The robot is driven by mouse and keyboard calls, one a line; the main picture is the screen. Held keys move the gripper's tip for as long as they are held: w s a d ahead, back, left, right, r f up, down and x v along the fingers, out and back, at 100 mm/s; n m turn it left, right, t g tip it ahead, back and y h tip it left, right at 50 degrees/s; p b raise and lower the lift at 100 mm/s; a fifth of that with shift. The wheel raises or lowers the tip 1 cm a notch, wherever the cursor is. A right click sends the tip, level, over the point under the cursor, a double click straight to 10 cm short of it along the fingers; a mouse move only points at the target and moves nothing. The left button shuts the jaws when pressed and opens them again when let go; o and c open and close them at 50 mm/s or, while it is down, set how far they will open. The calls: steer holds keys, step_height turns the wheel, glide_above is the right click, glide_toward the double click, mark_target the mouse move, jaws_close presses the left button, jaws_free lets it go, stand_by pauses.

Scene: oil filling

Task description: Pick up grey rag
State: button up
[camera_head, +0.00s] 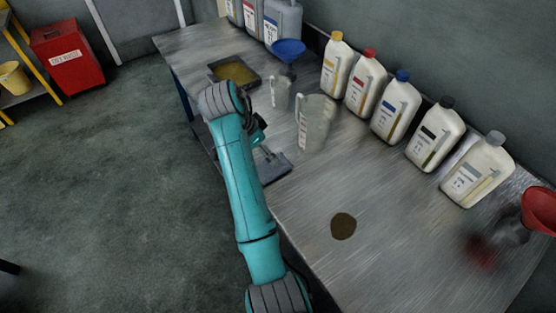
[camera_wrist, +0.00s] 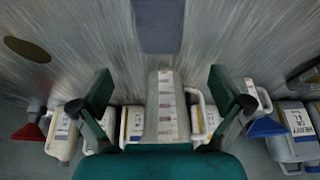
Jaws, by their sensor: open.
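A flat grey rectangular piece (camera_head: 275,170), which looks like the grey rag, lies on the metal table near its front edge. In the wrist view it appears as a blue-grey rectangle (camera_wrist: 158,25) at the top centre. My gripper (camera_wrist: 160,83) is open, with its two dark green fingers spread apart and nothing held. In the head view my gripper (camera_head: 260,138) is partly hidden by my arm, close above the grey piece. A clear measuring jug (camera_head: 315,125) stands just beyond it; in the wrist view the jug (camera_wrist: 166,105) shows between the fingers.
White bottles with coloured caps (camera_head: 397,108) line the wall side. A dark round spot (camera_head: 343,226) marks the table. A smaller jug (camera_head: 281,90), a blue funnel (camera_head: 288,50) and a dark tray (camera_head: 212,72) stand farther back. A red funnel (camera_head: 541,210) is at right. The table's front right is clear.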

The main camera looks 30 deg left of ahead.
mark_target(272, 168)
steer(key=x, duration=0.9)
steer(key=shift+d, duration=0.15)
steer(key=shift+w+f, duration=0.2)
steer(key=shift+f, duration=0.3)
steer(key=shift+f, duration=0.25)
steer(key=c, duration=1.1)
